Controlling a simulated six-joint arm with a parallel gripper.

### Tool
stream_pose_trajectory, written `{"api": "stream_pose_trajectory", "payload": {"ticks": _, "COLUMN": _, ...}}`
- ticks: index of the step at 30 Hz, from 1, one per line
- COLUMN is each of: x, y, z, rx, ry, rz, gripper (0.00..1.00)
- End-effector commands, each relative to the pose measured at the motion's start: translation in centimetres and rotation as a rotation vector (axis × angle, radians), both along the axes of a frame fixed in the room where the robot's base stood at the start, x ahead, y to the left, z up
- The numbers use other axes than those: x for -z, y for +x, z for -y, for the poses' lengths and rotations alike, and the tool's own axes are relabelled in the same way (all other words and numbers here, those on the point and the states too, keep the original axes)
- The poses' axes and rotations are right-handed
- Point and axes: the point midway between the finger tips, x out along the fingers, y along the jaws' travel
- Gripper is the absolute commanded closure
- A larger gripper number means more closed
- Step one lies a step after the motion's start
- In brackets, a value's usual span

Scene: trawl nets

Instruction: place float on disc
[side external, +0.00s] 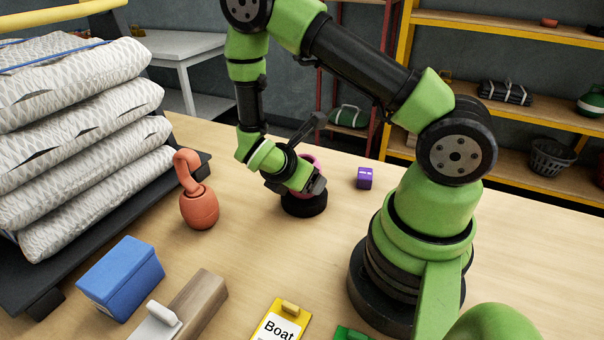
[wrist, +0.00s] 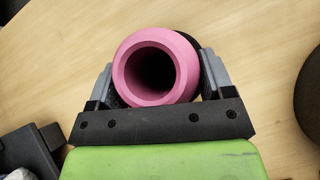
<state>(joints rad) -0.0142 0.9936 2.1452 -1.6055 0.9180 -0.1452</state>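The float is a pink hollow cylinder (wrist: 155,68), seen end-on in the wrist view with its dark bore facing the camera. Part of its pink side (side external: 311,160) shows behind my gripper in the side view. My gripper (side external: 313,187) has one finger on each side of the float and appears closed on it. The disc is a low black round piece (side external: 303,206) on the table, directly below the float. A dark sliver shows behind the float in the wrist view. I cannot tell whether the float touches the disc, as my gripper hides their meeting edge.
An orange jug-like piece (side external: 199,208) stands left of the disc, and a small purple block (side external: 364,178) lies to its right. A blue box (side external: 121,277), a wooden block (side external: 204,300) and a yellow "Boat" tag (side external: 281,322) are in front. Stacked net bundles (side external: 80,130) fill the left.

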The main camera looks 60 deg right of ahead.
Motion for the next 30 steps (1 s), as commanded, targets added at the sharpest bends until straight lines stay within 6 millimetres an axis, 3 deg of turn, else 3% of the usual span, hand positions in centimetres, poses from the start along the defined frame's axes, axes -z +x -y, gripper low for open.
{"api": "stream_pose_trajectory", "payload": {"ticks": 1, "x": 0.0, "y": 0.0, "z": 0.0, "rx": 0.0, "ry": 0.0, "rz": 0.0, "gripper": 0.16}}
{"api": "stream_pose_trajectory", "payload": {"ticks": 3, "x": 0.0, "y": 0.0, "z": 0.0, "rx": 0.0, "ry": 0.0, "rz": 0.0, "gripper": 0.0}}
{"api": "stream_pose_trajectory", "payload": {"ticks": 14, "x": -0.8, "y": 0.2, "z": -0.5, "rx": -0.002, "ry": -0.001, "rz": 0.002, "gripper": 0.0}}
{"api": "stream_pose_trajectory", "payload": {"ticks": 30, "x": -8.1, "y": 1.6, "z": -7.7, "rx": -0.002, "ry": 0.0, "rz": 0.005, "gripper": 0.0}}
